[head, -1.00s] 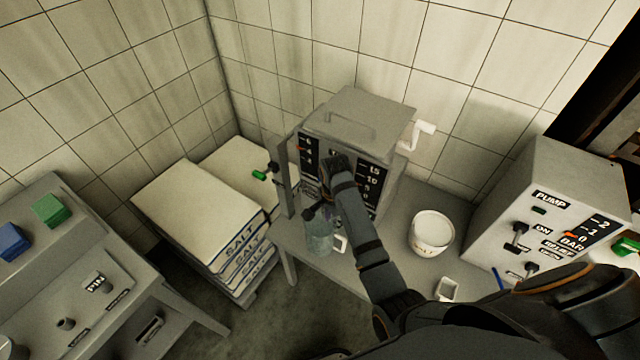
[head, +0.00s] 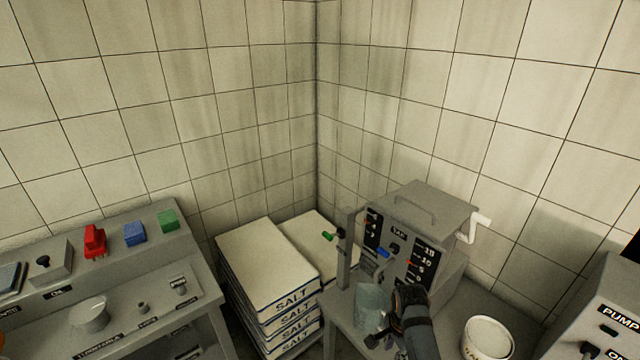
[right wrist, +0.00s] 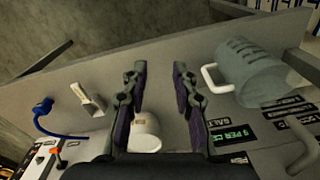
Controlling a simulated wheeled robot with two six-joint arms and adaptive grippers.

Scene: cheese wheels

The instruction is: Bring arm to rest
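My right arm (head: 417,325) comes in from the bottom right of the head view, in front of the grey machine with the crank. In that view its fingers are hard to make out. In the right wrist view my right gripper (right wrist: 159,75) is open, with a clear gap between its two dark fingers and nothing held. It is over the grey table (right wrist: 185,65), with the clear jug (right wrist: 255,75) and its white handle to the right of the fingers. My left gripper is in neither view now.
The grey machine (head: 425,215) stands on the table, the jug (head: 368,305) before it. A white tub (head: 488,338) and pump box (head: 610,310) are to the right. Salt sacks (head: 265,265) and a control desk (head: 150,270) are left.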

